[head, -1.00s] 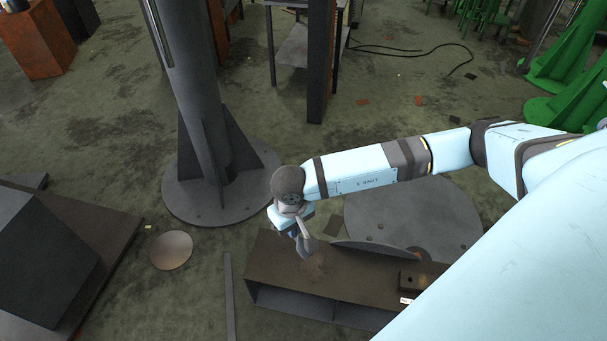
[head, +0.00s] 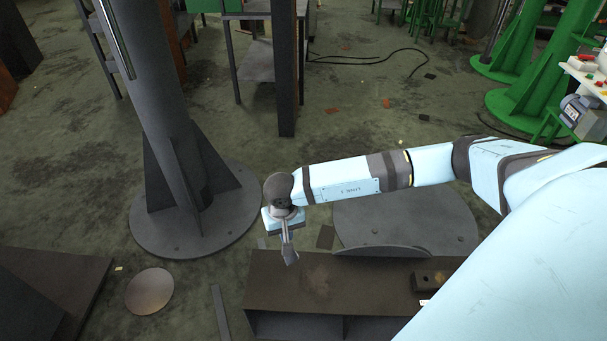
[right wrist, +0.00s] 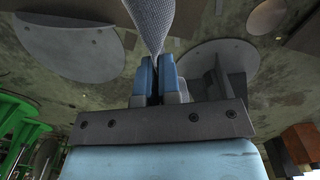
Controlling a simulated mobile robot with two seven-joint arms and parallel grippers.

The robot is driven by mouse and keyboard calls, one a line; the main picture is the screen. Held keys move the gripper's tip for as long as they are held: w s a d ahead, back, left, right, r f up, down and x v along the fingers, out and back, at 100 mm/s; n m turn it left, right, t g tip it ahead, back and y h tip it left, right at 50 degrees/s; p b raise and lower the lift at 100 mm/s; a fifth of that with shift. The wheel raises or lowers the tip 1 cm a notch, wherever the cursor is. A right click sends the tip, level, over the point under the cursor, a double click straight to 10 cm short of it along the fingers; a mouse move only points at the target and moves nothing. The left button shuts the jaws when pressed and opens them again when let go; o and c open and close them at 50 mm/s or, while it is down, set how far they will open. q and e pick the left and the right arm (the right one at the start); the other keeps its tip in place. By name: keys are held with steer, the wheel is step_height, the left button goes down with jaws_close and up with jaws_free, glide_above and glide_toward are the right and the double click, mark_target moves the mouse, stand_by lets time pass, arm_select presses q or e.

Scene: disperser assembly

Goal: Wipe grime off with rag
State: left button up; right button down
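The grey rag (head: 289,249) hangs from my right gripper (head: 285,224) in the head view. In the right wrist view the blue fingers (right wrist: 158,70) are shut on the rag (right wrist: 152,18), which is bunched between them. A rusty-brown smudge of grime (head: 317,276) lies on the top of the dark brown bench (head: 375,277). The rag is up and left of the smudge in the head view, near the bench's back left corner; I cannot tell whether it touches the bench. My left gripper is not in view.
A small dark block (head: 430,281) sits on the bench's right part. A grey column with a round base (head: 195,225) stands left of my right arm. A round floor plate (head: 405,215) lies behind the bench. A brown disc (head: 149,291) lies on open floor at left.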

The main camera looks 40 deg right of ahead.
steer(key=w+d+f+m+b, duration=0.2)
steer(key=d+f+m+b, duration=0.1)
steer(key=f+b, duration=0.7)
steer(key=w+d+f+m+b, duration=0.3)
steer(key=d+f+b, duration=0.2)
steer(key=f+b, duration=0.6)
steer(key=w+d+f+m+b, duration=0.3)
steer(key=d+f+b, duration=0.2)
steer(key=f+b, duration=0.6)
steer(key=shift+w+f, duration=0.2)
steer(key=shift+f, duration=2.7)
steer(key=shift+f+b, duration=0.3)
steer(key=shift+f, duration=0.4)
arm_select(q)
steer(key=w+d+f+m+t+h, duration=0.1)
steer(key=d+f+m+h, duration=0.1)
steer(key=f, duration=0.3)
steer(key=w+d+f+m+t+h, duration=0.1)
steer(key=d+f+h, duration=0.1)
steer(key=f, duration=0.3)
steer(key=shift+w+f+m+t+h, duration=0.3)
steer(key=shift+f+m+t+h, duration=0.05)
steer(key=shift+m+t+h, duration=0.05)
arm_select(e)
steer(key=shift+c, duration=1.4)
jaws_free()
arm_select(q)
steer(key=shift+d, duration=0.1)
